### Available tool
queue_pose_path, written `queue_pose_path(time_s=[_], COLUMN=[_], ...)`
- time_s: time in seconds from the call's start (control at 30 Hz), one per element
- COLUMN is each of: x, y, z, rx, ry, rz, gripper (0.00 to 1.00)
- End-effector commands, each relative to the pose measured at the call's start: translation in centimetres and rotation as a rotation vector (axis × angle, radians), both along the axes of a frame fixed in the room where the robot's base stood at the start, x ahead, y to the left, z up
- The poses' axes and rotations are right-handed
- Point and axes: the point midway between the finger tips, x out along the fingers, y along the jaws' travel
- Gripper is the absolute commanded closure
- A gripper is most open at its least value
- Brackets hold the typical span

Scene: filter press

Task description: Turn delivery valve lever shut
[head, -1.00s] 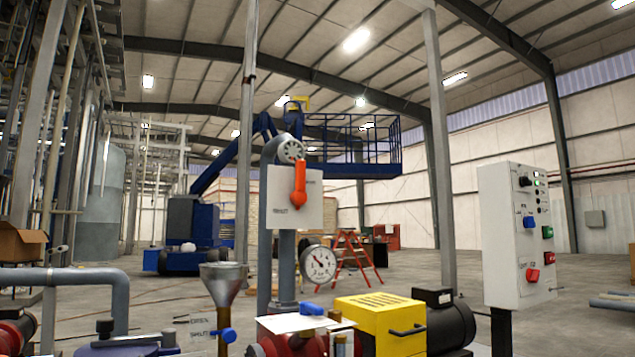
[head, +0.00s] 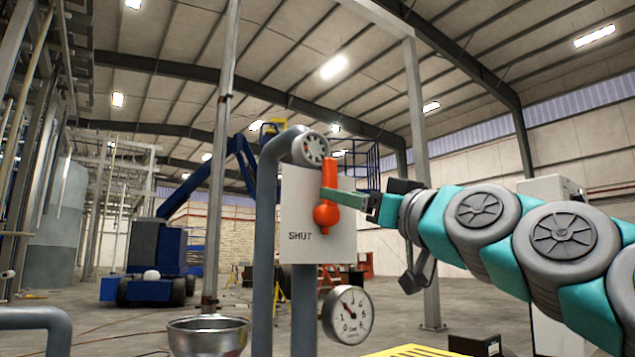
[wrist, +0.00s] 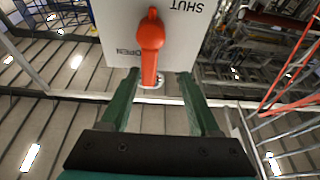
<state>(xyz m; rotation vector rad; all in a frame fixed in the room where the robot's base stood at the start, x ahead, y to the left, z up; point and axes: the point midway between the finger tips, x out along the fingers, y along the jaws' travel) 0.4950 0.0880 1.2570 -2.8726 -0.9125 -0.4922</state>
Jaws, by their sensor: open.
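The delivery valve lever (head: 330,178) is orange-red and stands upright on a white plate (head: 300,212), its round hub at the bottom. SHUT is printed at the plate's lower left. In the wrist view, which is upside down, the lever (wrist: 150,48) shows near the word OPEN. My gripper (head: 328,193) reaches in from the right, one green finger crossing in front of the lever. In the wrist view my gripper (wrist: 160,74) is open, with the lever's narrow end between the fingertips, nearer the left one. I cannot tell whether they touch.
A thick grey pipe (head: 267,240) rises left of the plate to a round grey fitting (head: 311,149). A pressure gauge (head: 347,314) sits below right. A funnel (head: 207,334) stands at lower left. A white control box (head: 548,190) is partly hidden behind my arm.

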Motion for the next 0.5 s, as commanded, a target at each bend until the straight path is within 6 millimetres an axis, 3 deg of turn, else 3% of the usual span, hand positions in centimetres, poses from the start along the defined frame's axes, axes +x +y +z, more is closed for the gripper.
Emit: queue_pose_path(time_s=[0.17,0.5], x=[0.7,4.0], y=[-1.5,0.8], z=[2.1,3.7], rx=[0.047,0.044], ry=[-0.042,-0.039], rz=[-0.020,-0.019], gripper=[0.38,0.38])
